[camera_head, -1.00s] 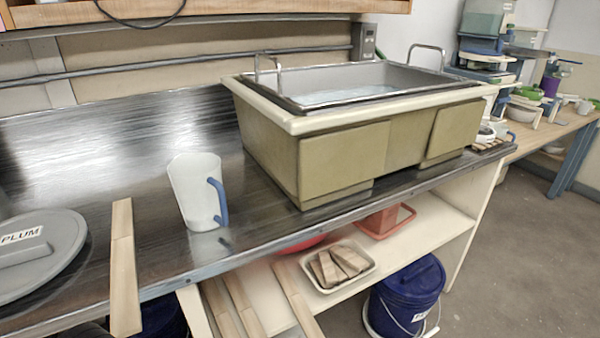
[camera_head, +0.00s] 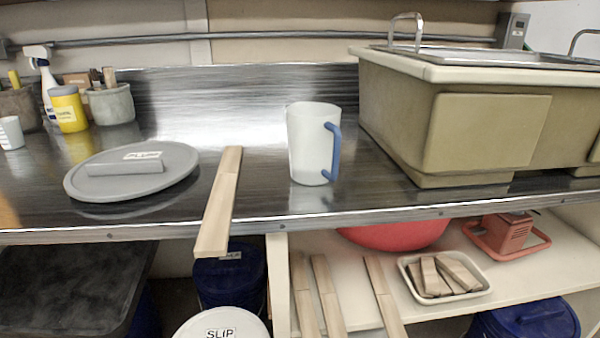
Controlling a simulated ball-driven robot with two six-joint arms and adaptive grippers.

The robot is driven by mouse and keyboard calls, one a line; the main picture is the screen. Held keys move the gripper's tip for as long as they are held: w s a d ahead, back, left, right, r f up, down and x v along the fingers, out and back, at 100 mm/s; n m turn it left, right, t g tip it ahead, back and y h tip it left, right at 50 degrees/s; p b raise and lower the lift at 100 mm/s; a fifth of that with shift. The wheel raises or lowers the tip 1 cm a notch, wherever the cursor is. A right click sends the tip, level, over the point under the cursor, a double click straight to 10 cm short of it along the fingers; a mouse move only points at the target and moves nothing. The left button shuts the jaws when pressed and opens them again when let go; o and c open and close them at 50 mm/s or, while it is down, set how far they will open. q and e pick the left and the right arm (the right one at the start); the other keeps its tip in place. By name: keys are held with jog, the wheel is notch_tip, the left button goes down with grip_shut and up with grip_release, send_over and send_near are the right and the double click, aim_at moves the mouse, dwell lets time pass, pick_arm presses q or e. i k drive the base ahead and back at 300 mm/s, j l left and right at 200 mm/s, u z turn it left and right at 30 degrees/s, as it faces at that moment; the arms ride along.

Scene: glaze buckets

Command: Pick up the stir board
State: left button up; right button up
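The stir board is most likely the long pale wooden board (camera_head: 221,200) lying flat on the dark metal counter (camera_head: 262,190). Its near end sticks out past the counter's front edge. It lies between a grey round lid (camera_head: 177,165) with a label and a white pitcher (camera_head: 305,145) with a blue handle, apart from both. Similar boards (camera_head: 327,290) stand or lean at the shelf below. Neither of my grippers shows in the view.
A tan sink box (camera_head: 487,130) stands at the right of the counter. A spray bottle (camera_head: 43,85), a yellow jar (camera_head: 68,108) and a grey pot (camera_head: 111,105) stand at the back left. Below are a white tray (camera_head: 484,286) of wood pieces and a white SLIP lid (camera_head: 222,328).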

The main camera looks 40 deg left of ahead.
aim_at(212, 240)
jog(key=u, duration=0.4)
jog(key=j+u, duration=0.1)
jog(key=u, duration=0.75)
jog(key=j+u, duration=0.1)
jog(key=u, duration=0.3)
jog(key=z, duration=3.3)
jog(key=j+u, duration=0.1)
jog(key=u, duration=3.2)
